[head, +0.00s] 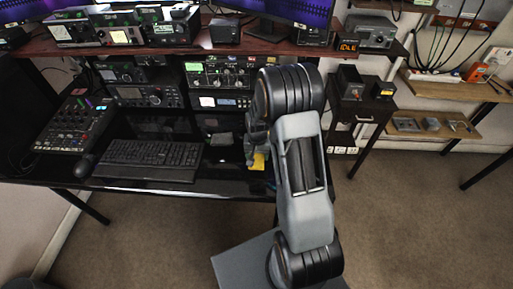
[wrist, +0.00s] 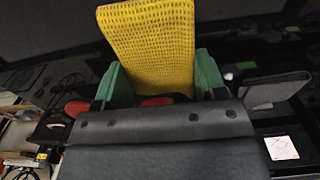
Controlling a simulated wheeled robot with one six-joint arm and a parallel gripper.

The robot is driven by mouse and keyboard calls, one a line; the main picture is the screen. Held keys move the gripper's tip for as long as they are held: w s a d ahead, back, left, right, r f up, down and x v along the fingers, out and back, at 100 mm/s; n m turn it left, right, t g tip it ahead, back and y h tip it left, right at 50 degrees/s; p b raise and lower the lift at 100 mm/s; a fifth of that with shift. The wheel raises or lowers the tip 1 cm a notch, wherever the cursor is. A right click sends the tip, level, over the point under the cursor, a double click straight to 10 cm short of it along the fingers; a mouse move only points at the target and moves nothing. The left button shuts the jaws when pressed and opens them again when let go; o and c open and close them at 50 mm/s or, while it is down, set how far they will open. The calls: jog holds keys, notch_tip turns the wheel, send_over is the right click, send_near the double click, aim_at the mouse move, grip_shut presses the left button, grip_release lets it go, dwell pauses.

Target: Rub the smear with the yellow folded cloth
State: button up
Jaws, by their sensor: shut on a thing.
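The yellow folded cloth (wrist: 150,42) stands up between the green fingers of my gripper (wrist: 158,82) in the wrist view. My gripper is shut on its lower part. In the head view, only a small yellow piece of the cloth (head: 259,161) shows beside my gripper (head: 257,145), over the right part of the black desk; my arm hides much of it. I cannot tell whether the cloth touches the desk. I cannot make out the smear in either view.
A keyboard (head: 150,158) lies on the desk left of my gripper, with a mouse (head: 84,166) and a mixer (head: 74,124) farther left. A small grey object (head: 221,139) lies near my gripper. Radio units (head: 217,76) stand behind. Dark desk surface shows at the front.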

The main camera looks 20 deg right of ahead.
jog(key=shift+a+r+p, duration=0.25)
jog(key=shift+r+p, duration=0.25)
jog(key=shift+r, duration=0.35)
jog(key=shift+r+p, duration=1.25)
jog(key=shift+r, duration=0.65)
